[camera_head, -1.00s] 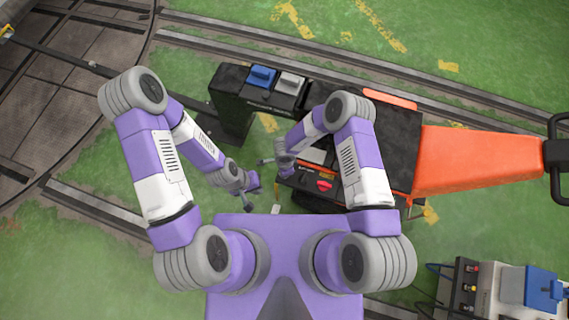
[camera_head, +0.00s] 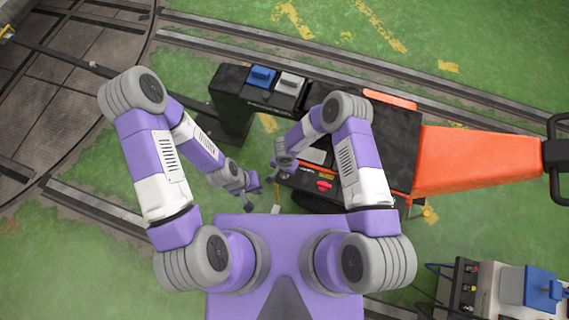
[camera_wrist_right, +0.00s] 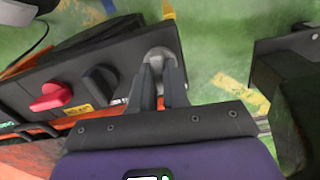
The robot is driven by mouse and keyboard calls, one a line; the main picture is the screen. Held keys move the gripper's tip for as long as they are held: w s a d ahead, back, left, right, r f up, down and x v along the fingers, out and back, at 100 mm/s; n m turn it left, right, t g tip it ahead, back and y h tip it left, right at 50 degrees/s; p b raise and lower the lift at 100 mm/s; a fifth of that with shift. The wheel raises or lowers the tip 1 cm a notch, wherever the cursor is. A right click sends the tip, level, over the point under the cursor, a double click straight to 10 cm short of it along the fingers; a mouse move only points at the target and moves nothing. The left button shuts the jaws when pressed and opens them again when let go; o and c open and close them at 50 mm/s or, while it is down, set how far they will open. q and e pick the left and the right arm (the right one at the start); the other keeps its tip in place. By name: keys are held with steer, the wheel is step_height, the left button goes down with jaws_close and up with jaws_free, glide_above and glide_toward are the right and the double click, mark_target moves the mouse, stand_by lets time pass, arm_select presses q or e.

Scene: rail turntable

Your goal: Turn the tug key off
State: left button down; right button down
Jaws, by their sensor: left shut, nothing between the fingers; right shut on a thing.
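The tug (camera_head: 375,135) is a dark machine with a long orange arm, on the right of the head view. Its side panel (camera_wrist_right: 40,85) carries a red knob (camera_wrist_right: 50,97) and a black knob (camera_wrist_right: 100,82) in the right wrist view. My right gripper (camera_wrist_right: 161,68) is shut on a rounded grey thing, which looks like the tug key (camera_wrist_right: 160,52), at the panel's end. The fingers hide much of it, and its turn angle is unclear. In the head view my right gripper (camera_head: 274,170) is at the panel's left end. My left gripper (camera_head: 254,199) is shut and empty, lower left.
A black block with blue and white switches (camera_head: 263,77) stands left of the tug's body. A grey box with a blue part (camera_head: 540,288) is at the lower right. Rails (camera_head: 240,52) cross the green floor, which is open at the lower left.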

steer(key=shift+n, duration=0.7)
steer(key=c, duration=1.1)
jaws_free()
step_height(320, 180, up, 8)
steer(key=p, duration=0.3)
steer(key=shift+f, duration=0.2)
